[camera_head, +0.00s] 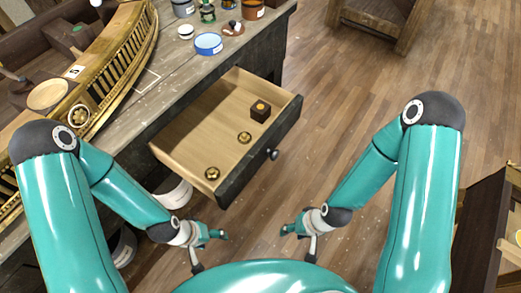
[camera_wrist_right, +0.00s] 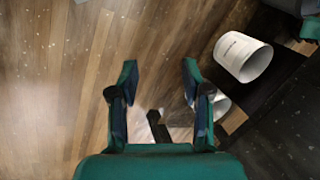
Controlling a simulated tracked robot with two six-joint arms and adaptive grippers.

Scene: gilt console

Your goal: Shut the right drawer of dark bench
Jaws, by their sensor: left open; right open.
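The dark bench (camera_head: 150,97) runs along the left of the head view. Its right drawer (camera_head: 243,184) is pulled well out, with a dark front and a round dark knob (camera_head: 272,154). Inside lie a small dark box (camera_head: 260,111) and two brass-coloured pieces (camera_head: 244,137) (camera_head: 212,173). My left gripper (camera_head: 210,250) is open and empty, in front of and below the drawer's near corner. My right gripper (camera_head: 298,240) is open and empty, to the right of the drawer front and apart from it. It also shows in the right wrist view (camera_wrist_right: 158,80), with nothing between its fingers.
A gilt carved piece (camera_head: 128,50) and several small pots, including a blue tin (camera_head: 208,43), stand on the bench top. White buckets (camera_head: 174,191) (camera_wrist_right: 243,57) stand under it. A dark cabinet (camera_head: 484,225) stands at the right edge.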

